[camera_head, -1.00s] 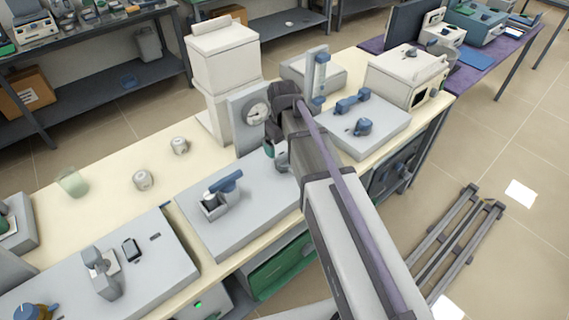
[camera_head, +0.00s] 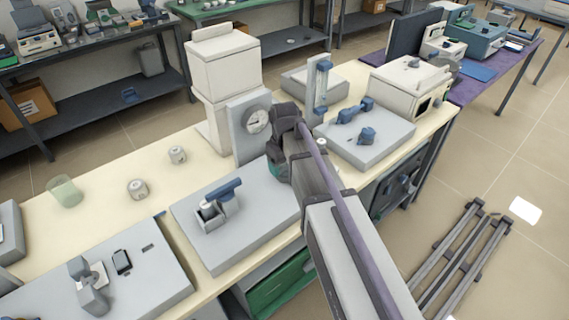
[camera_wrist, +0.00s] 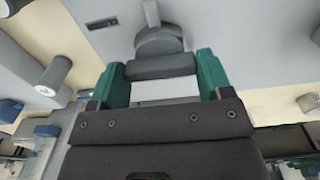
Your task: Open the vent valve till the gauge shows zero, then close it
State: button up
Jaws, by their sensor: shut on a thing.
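A round white gauge (camera_head: 257,121) is set in an upright grey panel. Its needle is too small to read for certain. My gripper (camera_head: 276,170) is just below and right of the gauge, with the arm hiding part of the bench unit there. In the wrist view, my gripper's green fingers (camera_wrist: 161,68) are on either side of a dark grey bar handle (camera_wrist: 160,66), shut on it. The handle sits in front of a rounded grey body (camera_wrist: 158,40) on a pale grey surface. It appears to be the vent valve's handle.
A white tower unit (camera_head: 222,75) stands behind the gauge panel. A blue-handled fixture (camera_head: 220,200) is on a grey base to the left. Another grey base (camera_head: 370,143) with blue knobs lies right of my arm. Small cups stand on the cream bench.

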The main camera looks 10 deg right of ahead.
jog(key=shift+m, duration=0.3)
jog(key=shift+c, duration=0.2)
jog(key=m, duration=0.3)
jog(key=shift+m, duration=0.3)
jog(key=m, duration=0.4)
jog(key=shift+m, duration=0.3)
jog(key=m, duration=0.9)
jog(key=o, duration=0.9)
